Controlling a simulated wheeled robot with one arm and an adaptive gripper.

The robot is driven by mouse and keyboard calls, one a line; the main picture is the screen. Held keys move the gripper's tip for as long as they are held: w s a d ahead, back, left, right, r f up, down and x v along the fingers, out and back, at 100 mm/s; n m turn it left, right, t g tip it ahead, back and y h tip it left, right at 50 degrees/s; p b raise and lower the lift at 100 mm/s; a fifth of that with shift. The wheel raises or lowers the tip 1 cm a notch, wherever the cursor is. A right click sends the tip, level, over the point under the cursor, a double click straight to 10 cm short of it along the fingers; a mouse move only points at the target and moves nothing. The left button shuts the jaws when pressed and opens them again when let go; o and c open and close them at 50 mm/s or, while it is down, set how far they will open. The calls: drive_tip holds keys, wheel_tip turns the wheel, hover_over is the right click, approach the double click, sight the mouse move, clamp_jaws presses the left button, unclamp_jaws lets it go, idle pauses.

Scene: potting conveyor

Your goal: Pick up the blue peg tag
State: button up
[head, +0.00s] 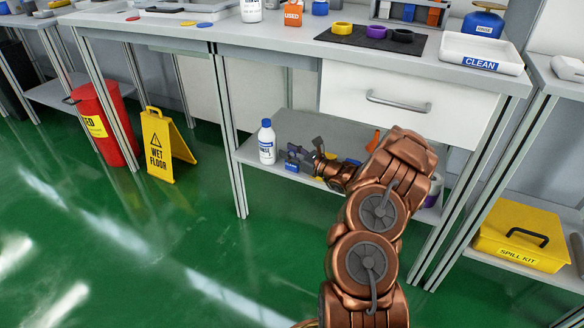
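My gripper (300,154) is low over the lower shelf of the bench, with its fingers pointing left. A small blue item (291,167) with pale marking shows right at the fingertips. It may be the blue peg tag, but it is too small to tell for sure. I cannot tell whether the fingers are open or closed on it. A flat blue disc (204,24) lies on the bench top at the left, far from my gripper.
A white bottle (267,143) with a blue cap stands on the lower shelf (252,154), just left of my gripper. Orange and yellow items sit partly hidden behind my arm. A drawer (395,100) is above. A wet floor sign (163,147) stands on the green floor.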

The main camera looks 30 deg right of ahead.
drive_tip(key=shift+w+a, duration=0.1)
drive_tip(key=shift+w, duration=0.3)
clamp_jaws()
